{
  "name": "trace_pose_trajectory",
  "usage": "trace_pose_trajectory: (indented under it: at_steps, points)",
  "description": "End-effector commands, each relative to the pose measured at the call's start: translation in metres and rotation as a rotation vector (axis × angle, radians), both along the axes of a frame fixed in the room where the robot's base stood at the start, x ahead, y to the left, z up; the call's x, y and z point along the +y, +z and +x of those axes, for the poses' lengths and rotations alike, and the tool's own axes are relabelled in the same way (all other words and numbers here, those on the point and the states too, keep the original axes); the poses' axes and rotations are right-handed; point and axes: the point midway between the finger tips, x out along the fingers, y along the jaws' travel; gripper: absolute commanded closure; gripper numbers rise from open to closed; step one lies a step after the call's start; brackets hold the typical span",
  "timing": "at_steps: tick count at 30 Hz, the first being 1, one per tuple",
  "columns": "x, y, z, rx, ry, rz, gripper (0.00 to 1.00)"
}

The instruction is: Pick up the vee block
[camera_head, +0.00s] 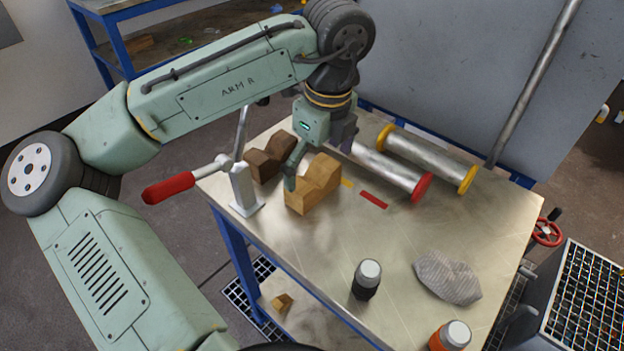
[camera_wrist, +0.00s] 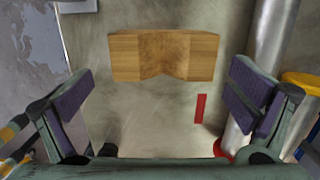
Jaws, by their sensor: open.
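A light wooden vee block (camera_head: 312,190) stands on the metal table, its notch facing up. It also shows in the wrist view (camera_wrist: 163,55), top centre, with nothing gripping it. A darker brown vee block (camera_head: 270,160) stands just behind and left of it. My gripper (camera_head: 318,158) is open and empty, close over the light block; one finger covers part of its left side in the head view. In the wrist view my gripper's (camera_wrist: 160,105) two purple-padded fingers are spread wider than the block, which lies between and beyond them in the picture. Contact cannot be told.
A clamp with a red handle (camera_head: 169,187) stands left of the blocks. Metal cylinders with a red flange (camera_head: 422,187) and yellow flange (camera_head: 467,179) lie to the right. A red strip (camera_head: 373,199), a dark jar (camera_head: 366,280), an orange jar (camera_head: 451,337) and a grey cloth (camera_head: 447,277) are nearer.

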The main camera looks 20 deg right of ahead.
Motion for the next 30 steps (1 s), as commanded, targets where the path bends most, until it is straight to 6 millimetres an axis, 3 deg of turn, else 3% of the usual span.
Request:
trace_pose_trajectory:
  at_steps: [15, 22, 30]
  points:
    - [0.003, -0.055, 0.010, -0.001, 0.001, -0.002, 0.00]
    - [0.003, -0.056, 0.010, -0.002, 0.001, -0.003, 0.00]
    - [0.003, -0.056, 0.010, -0.002, 0.001, -0.003, 0.17]
